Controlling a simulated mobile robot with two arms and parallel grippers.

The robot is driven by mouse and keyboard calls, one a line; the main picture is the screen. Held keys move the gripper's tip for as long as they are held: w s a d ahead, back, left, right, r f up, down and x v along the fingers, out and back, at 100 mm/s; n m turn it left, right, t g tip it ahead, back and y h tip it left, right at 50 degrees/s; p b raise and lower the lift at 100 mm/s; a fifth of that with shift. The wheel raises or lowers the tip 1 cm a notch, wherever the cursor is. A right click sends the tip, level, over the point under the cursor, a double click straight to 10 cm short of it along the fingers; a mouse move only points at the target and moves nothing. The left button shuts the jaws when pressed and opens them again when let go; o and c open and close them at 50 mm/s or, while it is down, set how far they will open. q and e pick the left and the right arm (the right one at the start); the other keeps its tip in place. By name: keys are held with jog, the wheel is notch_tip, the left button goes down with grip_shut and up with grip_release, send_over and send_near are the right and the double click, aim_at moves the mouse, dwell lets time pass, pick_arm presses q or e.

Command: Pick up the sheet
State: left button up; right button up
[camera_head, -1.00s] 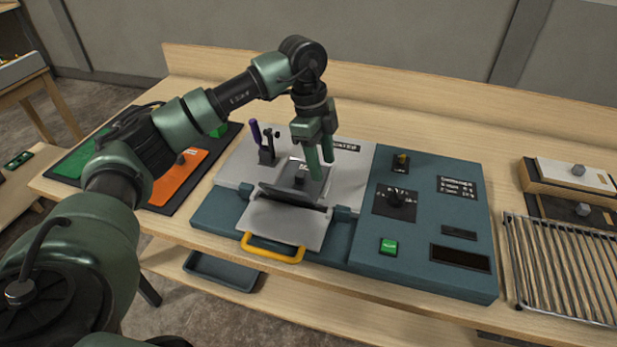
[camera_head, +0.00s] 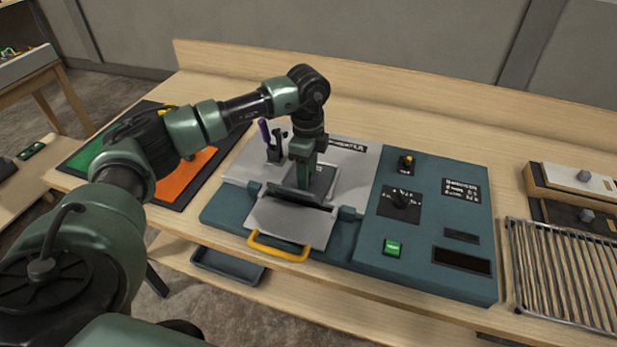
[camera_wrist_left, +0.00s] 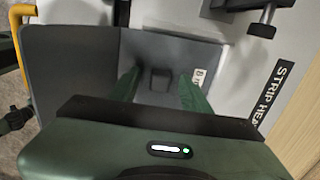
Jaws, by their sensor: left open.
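The sheet is a dark grey plate (camera_head: 323,180) with a label, lying on the strip heater (camera_head: 357,160). In the left wrist view the sheet (camera_wrist_left: 195,55) has a small dark knob (camera_wrist_left: 160,77) on it. My left gripper (camera_head: 303,180) is upright, low over the sheet. In the left wrist view its two green fingers (camera_wrist_left: 160,84) are open, one on each side of the knob. I cannot tell whether they touch it. The gripper hides the knob in the head view. My right gripper is not in view.
In front of the sheet is a grey flap (camera_head: 290,218) with a yellow handle (camera_head: 278,247). A purple-handled clamp (camera_head: 265,133) stands at the back left. A blue control panel (camera_head: 425,215) is to the right. A wire rack (camera_head: 565,270) is at far right.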

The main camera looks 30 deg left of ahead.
pick_arm(q)
grip_shut()
jog(key=shift+w+r, duration=0.1)
jog(key=shift+r, duration=0.65)
notch_tip(320, 180, up, 19)
jog(key=b, duration=0.2)
jog(key=shift+f, duration=0.2)
